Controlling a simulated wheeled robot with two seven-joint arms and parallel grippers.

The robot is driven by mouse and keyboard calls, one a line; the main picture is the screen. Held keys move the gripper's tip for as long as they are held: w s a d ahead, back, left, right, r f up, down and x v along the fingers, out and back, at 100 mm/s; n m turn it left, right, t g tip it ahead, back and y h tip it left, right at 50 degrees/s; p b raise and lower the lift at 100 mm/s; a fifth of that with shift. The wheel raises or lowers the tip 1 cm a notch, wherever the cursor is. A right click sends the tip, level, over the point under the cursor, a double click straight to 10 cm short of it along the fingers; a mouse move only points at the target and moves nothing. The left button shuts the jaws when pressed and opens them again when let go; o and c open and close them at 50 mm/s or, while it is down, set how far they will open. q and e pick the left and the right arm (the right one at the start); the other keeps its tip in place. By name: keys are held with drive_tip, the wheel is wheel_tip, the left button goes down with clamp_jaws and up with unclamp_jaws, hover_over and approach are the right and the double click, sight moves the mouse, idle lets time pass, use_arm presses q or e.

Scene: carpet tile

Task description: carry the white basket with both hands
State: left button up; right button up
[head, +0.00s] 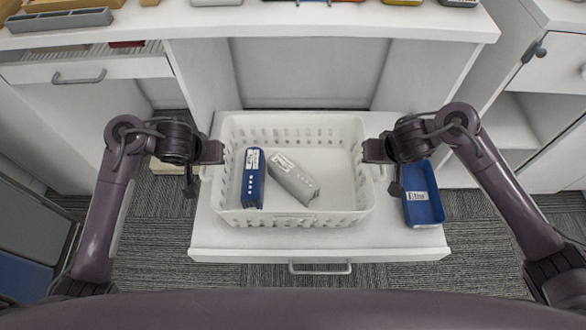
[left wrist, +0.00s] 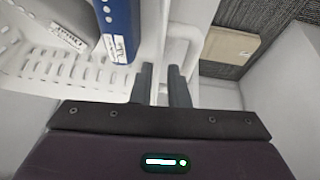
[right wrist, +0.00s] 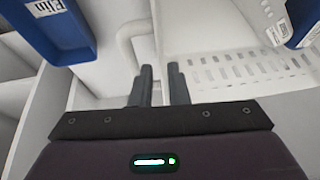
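The white basket (head: 294,217), perforated with a loop handle on each side, rests level on a low white drawer unit (head: 245,242). It holds a dark blue box (head: 250,185) and a grey box (head: 292,180). My left gripper (head: 220,152) is at the basket's left side; in the left wrist view its fingers (left wrist: 161,75) stand close together with the white rim between them. My right gripper (head: 368,151) is at the right side; its fingers (right wrist: 160,75) likewise flank the rim beside the handle. The actual finger contact is partly hidden.
A blue tray (head: 422,195) lies at the right of the unit, close to my right gripper. A white desk (head: 330,22) stands behind with an open drawer (head: 85,68) at left. Carpet is open around the unit.

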sight(223, 169)
use_arm(q)
drive_tip(key=shift+s, duration=0.15)
use_arm(e)
drive_tip(key=shift+s, duration=0.15)
